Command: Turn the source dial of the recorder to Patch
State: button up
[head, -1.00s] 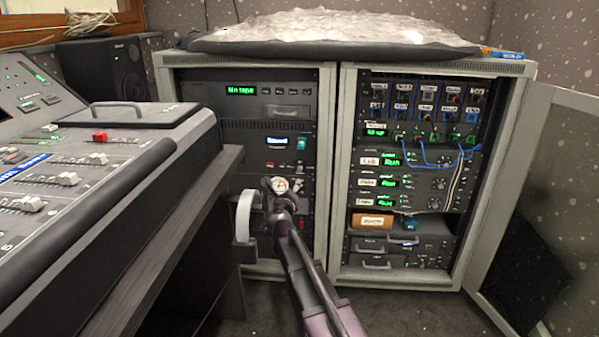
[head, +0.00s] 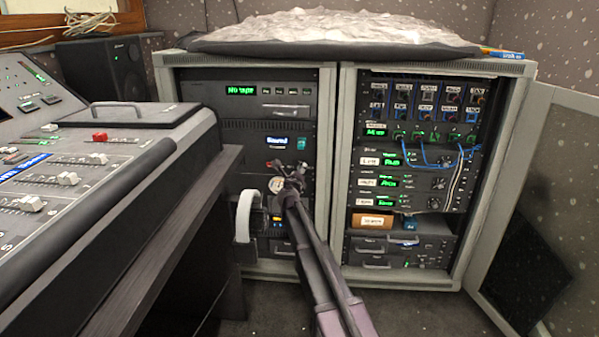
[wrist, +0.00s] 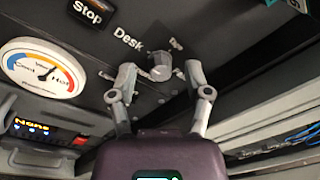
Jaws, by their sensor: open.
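The recorder (head: 277,142) is a dark panel in the left rack, with a small lit display. Its source dial (wrist: 160,68), a small grey knob, shows in the wrist view beside a "Desk" label (wrist: 128,39). A second label (wrist: 176,43) to its right is too dark to read. My gripper (wrist: 160,74) is open, with one finger on each side of the dial. I cannot tell whether either finger touches it. In the head view my gripper (head: 289,174) is in front of the recorder and hides the dial.
A round gauge (wrist: 43,67) and a "Stop" label (wrist: 88,12) lie left of the dial in the wrist view. A mixing desk (head: 150,140) stands close on the left. Headphones (head: 243,215) hang by its edge. The right rack (head: 338,240) has blue cables and an open door (head: 560,190).

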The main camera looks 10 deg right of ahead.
dwell(0.3)
grip_shut()
jog(key=shift+w, duration=0.1)
